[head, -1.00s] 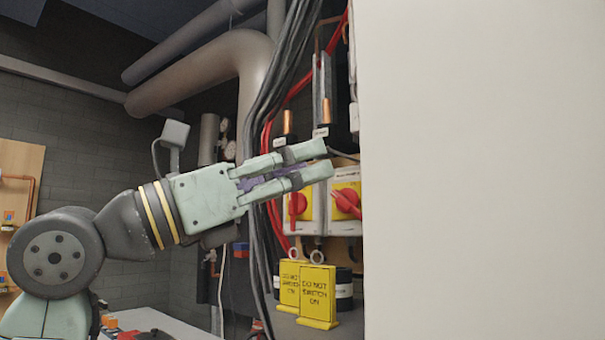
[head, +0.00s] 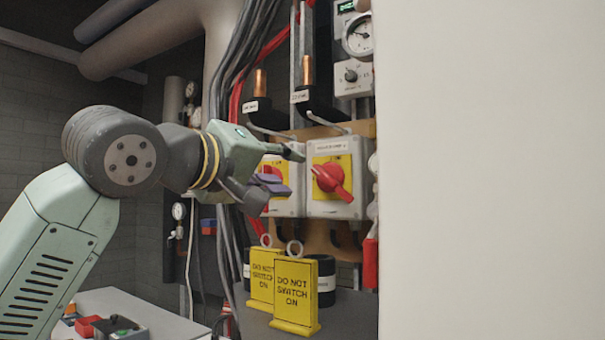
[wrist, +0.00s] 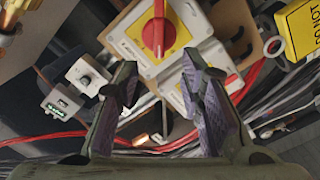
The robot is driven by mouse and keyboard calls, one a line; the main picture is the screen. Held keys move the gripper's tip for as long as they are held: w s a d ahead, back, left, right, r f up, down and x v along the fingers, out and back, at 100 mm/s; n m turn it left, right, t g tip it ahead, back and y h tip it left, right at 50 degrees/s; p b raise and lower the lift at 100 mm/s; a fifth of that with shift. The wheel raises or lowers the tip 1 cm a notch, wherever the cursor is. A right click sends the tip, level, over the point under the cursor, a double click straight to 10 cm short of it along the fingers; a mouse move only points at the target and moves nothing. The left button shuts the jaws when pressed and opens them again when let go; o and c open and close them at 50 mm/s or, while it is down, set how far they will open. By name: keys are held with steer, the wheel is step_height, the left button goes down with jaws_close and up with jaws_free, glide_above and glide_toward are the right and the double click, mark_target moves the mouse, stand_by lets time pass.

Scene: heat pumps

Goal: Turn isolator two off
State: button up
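Two isolator boxes hang side by side on the panel. The right isolator (head: 337,178) has a red rotary handle (head: 330,180) on a yellow plate, slanting down to the right. Its label is too small to read surely. The left isolator (head: 283,205) is partly hidden behind my gripper (head: 283,168). My gripper is open and empty, in front of the left isolator and left of the right handle. In the wrist view, the right isolator's handle (wrist: 157,30) is beyond the open fingers (wrist: 160,62), apart from them. The left isolator (wrist: 187,68) is partly behind one finger.
Two yellow "DO NOT SWITCH ON" signs (head: 295,297) stand on the shelf below the isolators. A thermostat box (head: 351,77) and gauge (head: 357,35) are above. Cables (head: 240,85) run at the left. A pale wall (head: 490,170) fills the right side.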

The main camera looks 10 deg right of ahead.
mark_target(321, 175)
steer(key=p+x, duration=0.3)
steer(key=x, duration=0.6)
steer(key=shift+d+r, duration=0.1)
steer(key=shift+d, duration=0.1)
steer(key=shift+w+d, duration=0.4)
steer(key=shift+w, duration=0.1)
steer(key=shift+c, duration=0.4)
jaws_close()
